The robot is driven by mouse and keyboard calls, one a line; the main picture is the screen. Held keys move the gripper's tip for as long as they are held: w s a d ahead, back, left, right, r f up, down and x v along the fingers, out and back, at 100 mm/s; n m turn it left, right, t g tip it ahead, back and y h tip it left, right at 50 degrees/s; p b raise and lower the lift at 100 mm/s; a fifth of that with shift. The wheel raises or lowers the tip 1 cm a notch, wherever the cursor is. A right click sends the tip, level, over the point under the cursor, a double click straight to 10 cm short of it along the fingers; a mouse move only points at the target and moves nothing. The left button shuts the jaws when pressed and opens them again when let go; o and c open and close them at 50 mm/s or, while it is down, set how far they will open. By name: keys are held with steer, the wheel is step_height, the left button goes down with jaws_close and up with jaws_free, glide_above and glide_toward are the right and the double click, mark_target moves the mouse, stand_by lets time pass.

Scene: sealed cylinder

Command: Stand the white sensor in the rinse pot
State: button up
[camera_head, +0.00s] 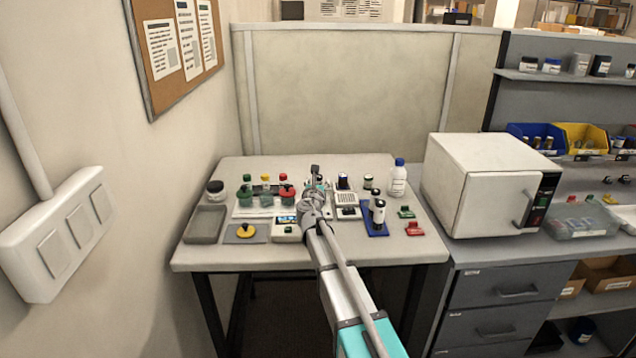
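A white cylinder with a black top (379,212) stands on a blue mat (371,232) at the right of the table; it may be the white sensor, but it is too small to be sure. I cannot tell for certain which vessel is the rinse pot. A small clear jar with a dark lid (215,191) stands at the table's left. My gripper (315,174) is over the middle of the table, left of the blue mat and apart from the white cylinder. Its fingers are too small to read, and my arm hides part of the table behind it.
A grey tray (204,224), a yellow piece on a grey mat (246,231), red and green items and small devices crowd the table. A bottle with a blue cap (398,178) stands back right. Green (406,212) and red (414,229) pieces lie right. A white oven (480,185) stands beside.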

steer(key=shift+r, duration=0.2)
stand_by(0.3)
steer(key=v, duration=1.2)
stand_by(0.4)
